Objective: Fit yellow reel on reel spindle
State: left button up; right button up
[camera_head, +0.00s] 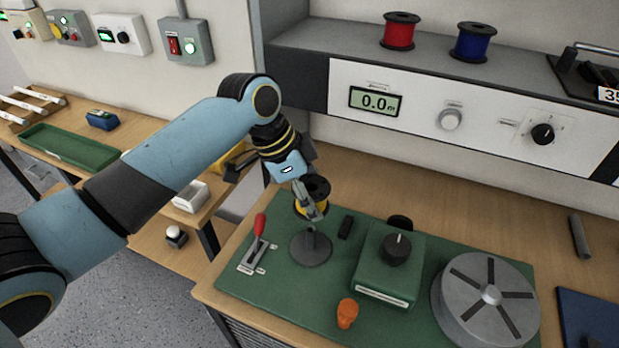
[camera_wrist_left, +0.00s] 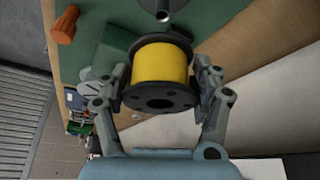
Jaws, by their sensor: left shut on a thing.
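The yellow reel (camera_head: 300,207), with black flanges and a hole in its hub, is held in my left gripper (camera_head: 312,205) above the green mat. The wrist view shows the yellow reel (camera_wrist_left: 160,68) gripped between the two fingers of my left gripper (camera_wrist_left: 163,85). The reel spindle (camera_head: 311,246) stands on a round grey base on the mat, just below the reel. Its upper part is partly hidden by the gripper. In the wrist view a grey post like the spindle (camera_wrist_left: 162,13) shows beyond the reel, apart from it. My right gripper is not in view.
A red-handled lever (camera_head: 259,226) stands left of the spindle. Red (camera_head: 400,30) and blue (camera_head: 473,42) reels sit on the shelf.

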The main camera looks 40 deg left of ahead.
pick_arm(q)
jog(key=shift+w+a+p, duration=0.1)
jog(key=shift+p, duration=0.3)
notch_tip(320, 180, down, 5)
jog(key=b, duration=0.3)
jog(key=shift+f, duration=0.1)
jog(key=shift+f+b, duration=0.35)
jog(key=shift+f, duration=0.05)
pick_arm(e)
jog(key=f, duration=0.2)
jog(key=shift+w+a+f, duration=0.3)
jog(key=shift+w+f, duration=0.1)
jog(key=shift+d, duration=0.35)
pick_arm(q)
jog(key=shift+r+p, duration=0.1)
jog(key=shift+p, duration=0.25)
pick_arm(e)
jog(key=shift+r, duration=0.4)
pick_arm(q)
jog(key=shift+f, duration=0.25)
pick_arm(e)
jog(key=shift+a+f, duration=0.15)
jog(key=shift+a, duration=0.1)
pick_arm(q)
jog(key=shift+f+b, duration=0.75)
jog(key=shift+f, duration=0.2)
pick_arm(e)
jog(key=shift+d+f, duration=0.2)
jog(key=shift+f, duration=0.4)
